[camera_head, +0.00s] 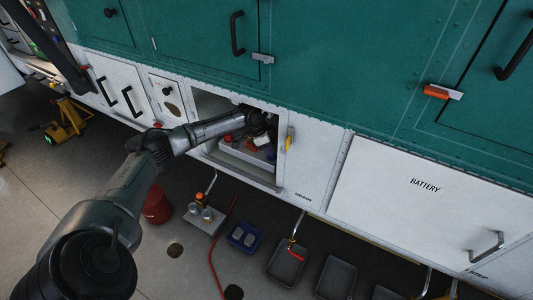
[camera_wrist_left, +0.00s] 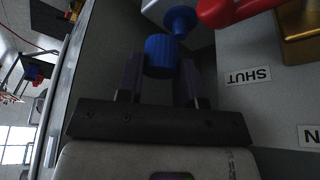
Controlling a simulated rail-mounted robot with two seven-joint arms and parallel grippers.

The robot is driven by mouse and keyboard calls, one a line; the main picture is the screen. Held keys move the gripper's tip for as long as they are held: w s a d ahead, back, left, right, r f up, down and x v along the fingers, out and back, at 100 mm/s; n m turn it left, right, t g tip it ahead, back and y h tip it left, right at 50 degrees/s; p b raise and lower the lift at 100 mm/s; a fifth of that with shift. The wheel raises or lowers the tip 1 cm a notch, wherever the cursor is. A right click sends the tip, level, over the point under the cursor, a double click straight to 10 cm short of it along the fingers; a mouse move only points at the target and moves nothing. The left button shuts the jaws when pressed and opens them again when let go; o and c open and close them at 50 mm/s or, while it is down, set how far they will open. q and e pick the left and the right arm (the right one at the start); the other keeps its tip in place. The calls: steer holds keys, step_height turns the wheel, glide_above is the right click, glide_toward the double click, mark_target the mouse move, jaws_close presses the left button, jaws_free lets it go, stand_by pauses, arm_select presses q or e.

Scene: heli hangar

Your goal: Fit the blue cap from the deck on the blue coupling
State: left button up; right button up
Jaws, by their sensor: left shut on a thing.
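My left gripper (camera_wrist_left: 161,70) is shut on the ribbed blue cap (camera_wrist_left: 160,54), which sits between its two fingers in the left wrist view. The blue coupling (camera_wrist_left: 181,19) shows just beyond the cap, up and slightly right of it. The cap's far edge is close to the coupling in the picture, and I cannot tell whether they touch. In the head view my left gripper (camera_head: 262,138) reaches into the open bay in the white lower panel, and the cap is hard to make out there. My right gripper is not in view.
Inside the bay, a red handle (camera_wrist_left: 240,9) is right of the coupling, with a brass-coloured block (camera_wrist_left: 303,34) beyond it. The bay's frame (camera_head: 240,178) surrounds my arm closely. Trays (camera_head: 288,263), a blue bin (camera_head: 244,236) and a red bucket (camera_head: 157,205) stand on the floor below.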

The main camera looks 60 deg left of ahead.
arm_select(q)
steer(key=shift+w+a+f+b, duration=0.2)
steer(key=shift+w+f+b, duration=0.05)
steer(key=shift+w+b, duration=0.25)
steer(key=shift+w+a+f+b, duration=0.35)
steer(key=shift+w+a+b, duration=0.1)
steer(key=shift+w+b, duration=0.15)
steer(key=shift+w, duration=0.1)
steer(key=shift+p, duration=0.4)
stand_by(0.3)
steer(key=shift+f+p, duration=0.1)
steer(key=shift+p, duration=0.2)
stand_by(0.6)
steer(key=shift+f, duration=0.15)
stand_by(0.5)
steer(key=shift+f, duration=0.25)
stand_by(0.6)
steer(key=shift+f, duration=0.35)
stand_by(0.4)
